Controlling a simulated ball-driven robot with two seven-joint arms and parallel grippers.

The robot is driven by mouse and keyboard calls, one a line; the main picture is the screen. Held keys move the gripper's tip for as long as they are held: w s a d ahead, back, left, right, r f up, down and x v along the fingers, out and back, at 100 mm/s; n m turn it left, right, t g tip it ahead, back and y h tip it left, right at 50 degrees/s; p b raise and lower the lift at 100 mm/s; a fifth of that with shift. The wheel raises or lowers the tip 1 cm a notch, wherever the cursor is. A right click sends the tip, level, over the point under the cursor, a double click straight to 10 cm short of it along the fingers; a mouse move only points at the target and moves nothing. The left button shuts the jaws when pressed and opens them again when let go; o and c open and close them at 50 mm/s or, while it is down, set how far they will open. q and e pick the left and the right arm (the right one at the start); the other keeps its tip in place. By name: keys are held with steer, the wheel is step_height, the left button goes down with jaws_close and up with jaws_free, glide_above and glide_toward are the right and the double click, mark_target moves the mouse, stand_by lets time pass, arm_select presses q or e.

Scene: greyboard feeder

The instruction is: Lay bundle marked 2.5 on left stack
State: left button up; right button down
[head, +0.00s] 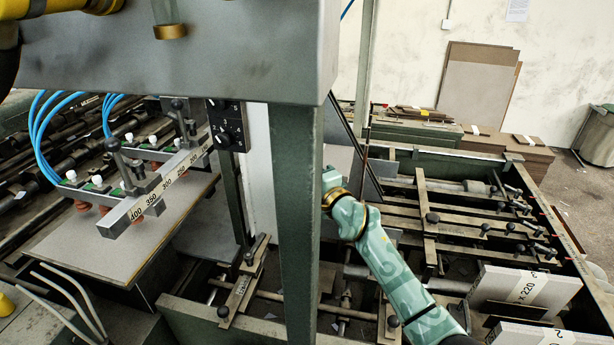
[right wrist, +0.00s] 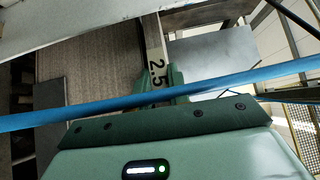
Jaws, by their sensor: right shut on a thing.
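In the right wrist view, my right gripper (right wrist: 165,85) is shut on a bundle with a pale band (right wrist: 156,62) marked 2 and 5. A blue hose crosses in front and hides part of the grip. In the head view my right arm reaches up behind the green post, which hides the gripper and the held bundle. A grey board surface (head: 95,252), apparently the top of the left stack, lies under the suction cups at the left. My left gripper is not in view.
A bar with a number scale (head: 160,196) and suction cups hang over the left board. A green post (head: 295,220) stands mid-view. Banded board bundles (head: 555,292) lie at the lower right. Rails and clamps (head: 425,215) fill the right bed. Brown boards (right wrist: 95,50) show in the wrist view.

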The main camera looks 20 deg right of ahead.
steer(key=shift+f+b, duration=0.3)
steer(key=shift+f, duration=0.25)
steer(key=c, duration=1.3)
jaws_free()
steer(key=shift+o, duration=0.2)
steer(key=shift+f, duration=0.1)
steer(key=s+d+p, duration=0.1)
steer(key=s+d, duration=0.2)
steer(key=s, duration=1.3)
